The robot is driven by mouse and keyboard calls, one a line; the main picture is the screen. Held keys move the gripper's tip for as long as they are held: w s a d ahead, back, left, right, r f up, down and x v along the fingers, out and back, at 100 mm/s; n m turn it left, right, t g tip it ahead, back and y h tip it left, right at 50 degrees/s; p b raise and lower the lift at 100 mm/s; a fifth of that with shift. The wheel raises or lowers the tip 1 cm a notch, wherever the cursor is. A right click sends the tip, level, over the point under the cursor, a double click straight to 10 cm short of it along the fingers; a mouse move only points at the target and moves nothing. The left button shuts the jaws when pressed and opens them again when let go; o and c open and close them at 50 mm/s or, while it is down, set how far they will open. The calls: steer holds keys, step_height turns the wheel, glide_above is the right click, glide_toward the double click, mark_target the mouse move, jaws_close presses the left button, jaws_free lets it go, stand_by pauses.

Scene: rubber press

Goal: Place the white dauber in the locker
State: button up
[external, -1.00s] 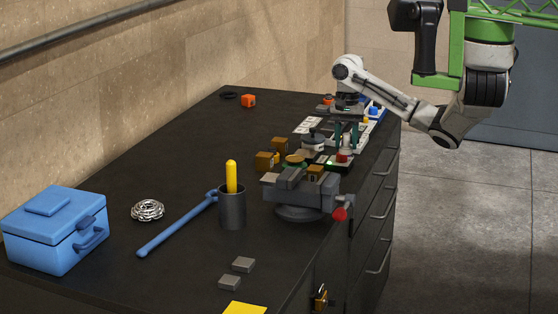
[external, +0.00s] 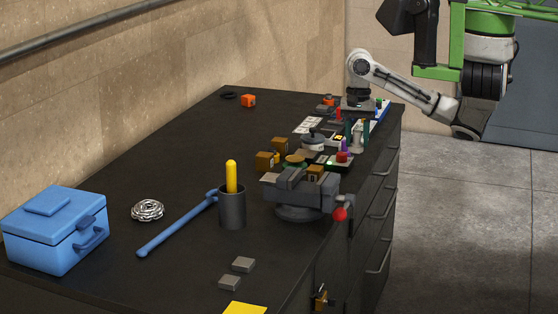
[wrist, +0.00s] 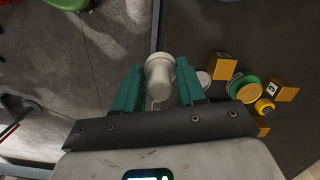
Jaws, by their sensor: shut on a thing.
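The white dauber (wrist: 160,75) is between the teal fingers of my gripper (wrist: 159,70) in the wrist view. The gripper is shut on it, with a finger against each side. In the external view my gripper (external: 357,133) is over the far right edge of the dark bench, with the dauber (external: 357,142) between its fingers. I cannot clearly identify a locker; a brass padlock (external: 321,299) hangs on the bench front at the bottom.
A grey vise (external: 300,195) stands on the bench's near right edge. Wooden blocks (external: 265,161) and small jars crowd the area by my gripper. A blue box (external: 55,235), a dark cup (external: 232,208) and a blue wrench-like tool (external: 178,225) lie nearer. Floor at right is clear.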

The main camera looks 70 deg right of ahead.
steer(key=w+a+n, duration=0.1)
steer(key=w+a, duration=0.5)
steer(key=a, duration=0.4)
steer(key=w+a+n, duration=0.1)
steer(key=w+a, duration=0.5)
steer(key=a, duration=0.5)
steer(key=a+n+b, duration=0.2)
steer(key=a, duration=1.6)
steer(key=w+f+b, duration=0.1)
steer(key=w+f, duration=0.1)
steer(key=w, duration=0.2)
steer(key=w+a+f+b, duration=0.1)
steer(key=w+f+b, duration=0.1)
steer(key=w, duration=0.3)
steer(key=w+a+f+b, duration=0.1)
steer(key=w+f, duration=0.3)
steer(key=shift+w+a+f, duration=0.1)
steer(key=shift+w+f, duration=0.15)
steer(key=shift+w, duration=0.05)
steer(key=shift+w+f, duration=0.5)
steer(key=shift+f, duration=1.7)
steer(key=shift+f, duration=0.15)
